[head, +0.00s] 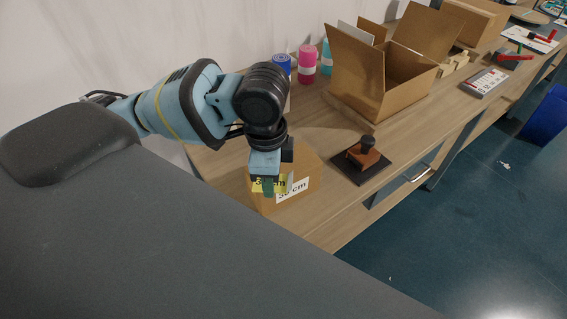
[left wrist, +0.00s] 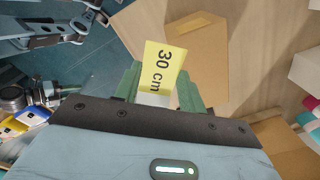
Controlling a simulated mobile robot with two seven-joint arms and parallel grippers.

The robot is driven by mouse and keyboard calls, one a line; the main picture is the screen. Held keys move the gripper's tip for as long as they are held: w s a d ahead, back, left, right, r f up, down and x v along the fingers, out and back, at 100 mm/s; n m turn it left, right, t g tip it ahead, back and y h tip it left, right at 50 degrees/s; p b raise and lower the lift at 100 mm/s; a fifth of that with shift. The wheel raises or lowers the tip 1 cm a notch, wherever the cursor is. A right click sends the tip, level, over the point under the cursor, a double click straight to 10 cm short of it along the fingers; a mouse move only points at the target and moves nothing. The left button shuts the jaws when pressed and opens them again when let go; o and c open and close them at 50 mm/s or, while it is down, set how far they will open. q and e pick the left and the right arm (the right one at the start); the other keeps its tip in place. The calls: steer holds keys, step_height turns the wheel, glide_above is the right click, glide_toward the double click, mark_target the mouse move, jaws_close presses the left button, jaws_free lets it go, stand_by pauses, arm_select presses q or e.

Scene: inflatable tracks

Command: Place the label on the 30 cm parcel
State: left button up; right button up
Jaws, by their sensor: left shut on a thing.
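My left gripper (head: 268,187) is shut on the yellow label (head: 282,184). In the left wrist view the label (left wrist: 163,68) reads "30 cm" and stands up between the green fingers (left wrist: 158,90). A brown cardboard parcel (head: 310,172) is on the near end of the table, behind and below the gripper. Whether the label touches the parcel, I cannot tell. A brown box top (left wrist: 212,42) also shows behind the label in the left wrist view. My right gripper is not seen.
A stamp (head: 364,153) stands on a dark pad right of the parcel. A large open carton (head: 362,80) is farther back. Blue (head: 282,65), pink (head: 307,62) and teal rolls stand by the wall. Bare wooden tabletop (head: 330,220) shows between parcel and pad.

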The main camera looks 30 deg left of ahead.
mark_target(283, 165)
arm_select(q)
steer(key=s+a+r+m, duration=0.1)
steer(key=s+m, duration=0.6)
steer(key=m, duration=0.7)
steer(key=shift+s+a+m, duration=0.15)
steer(key=shift+a+m, duration=0.15)
steer(key=shift+a, duration=0.2)
